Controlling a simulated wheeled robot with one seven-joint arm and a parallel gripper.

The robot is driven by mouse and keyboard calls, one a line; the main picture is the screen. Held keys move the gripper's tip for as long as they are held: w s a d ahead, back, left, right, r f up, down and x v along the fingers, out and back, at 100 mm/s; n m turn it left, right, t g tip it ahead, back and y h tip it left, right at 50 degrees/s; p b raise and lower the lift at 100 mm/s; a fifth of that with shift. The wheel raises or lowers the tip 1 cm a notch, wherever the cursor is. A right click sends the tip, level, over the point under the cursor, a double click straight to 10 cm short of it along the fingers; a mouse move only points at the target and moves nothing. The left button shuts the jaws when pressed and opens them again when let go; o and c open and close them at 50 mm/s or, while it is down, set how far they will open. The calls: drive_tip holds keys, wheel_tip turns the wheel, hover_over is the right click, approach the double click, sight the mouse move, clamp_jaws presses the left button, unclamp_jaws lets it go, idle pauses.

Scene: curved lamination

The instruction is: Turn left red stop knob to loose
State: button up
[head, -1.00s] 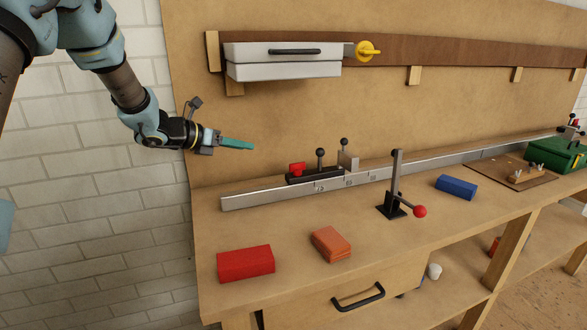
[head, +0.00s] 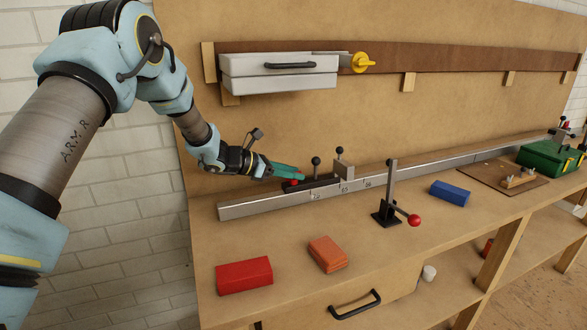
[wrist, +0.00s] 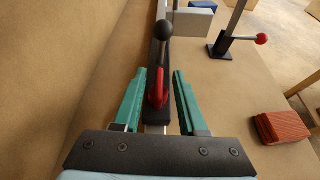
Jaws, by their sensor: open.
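The left red stop knob (wrist: 155,92) sits on the black stop block on the metal rail. In the wrist view it lies between the two green fingers of my gripper (wrist: 152,82), which are open with a gap on both sides of it. In the head view my gripper (head: 289,172) reaches over the left part of the rail, and only a bit of the red knob (head: 291,184) shows beside the fingers. A black ball-topped lever (head: 316,161) stands just right of the knob; in the wrist view its ball (wrist: 164,31) is beyond the knob.
The metal rail (head: 262,206) runs along the bench. A black lever stand with a red ball (head: 414,220) stands in front of it. Red (head: 243,276), orange (head: 327,254) and blue (head: 450,191) blocks lie on the bench. A grey box (head: 280,80) hangs above on the wall.

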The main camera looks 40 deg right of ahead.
drive_tip(key=shift+s+d+f, duration=0.1)
drive_tip(key=shift+d, duration=0.15)
clamp_jaws()
idle(0.5)
